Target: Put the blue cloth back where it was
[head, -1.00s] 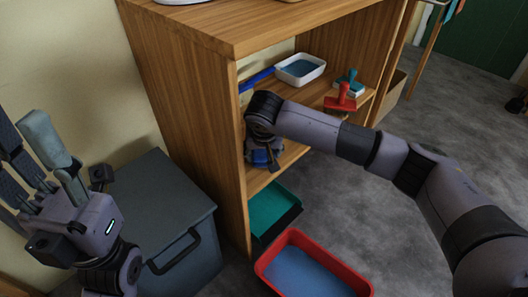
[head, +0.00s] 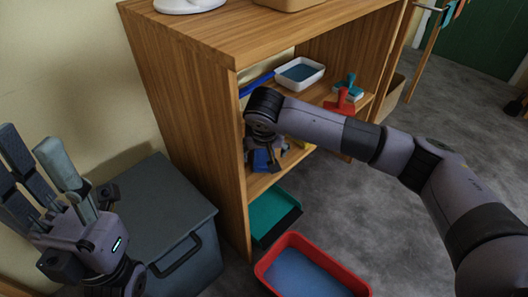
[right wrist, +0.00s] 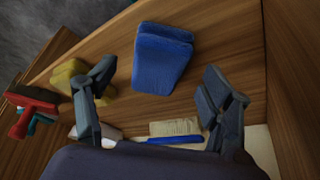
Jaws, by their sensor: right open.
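The folded blue cloth (right wrist: 162,60) lies on the wooden shelf board in the right wrist view. In the head view a part of it (head: 261,160) shows below my right gripper (head: 270,152), inside the shelf unit. My right gripper is open; in the right wrist view (right wrist: 157,102) its fingers are spread wide to either side, with the cloth ahead of the gap between them and no grip on it. My left gripper (head: 42,172) is at the left of the head view, fingers up, apart and empty.
A yellow object (right wrist: 70,76) is beside the cloth. A blue-handled brush (head: 257,82), a white tray (head: 300,84) and red (head: 340,102) and teal (head: 346,84) objects occupy the shelves. A teal tray (head: 272,222), a red tub (head: 292,240) and a grey box (head: 150,210) stand low.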

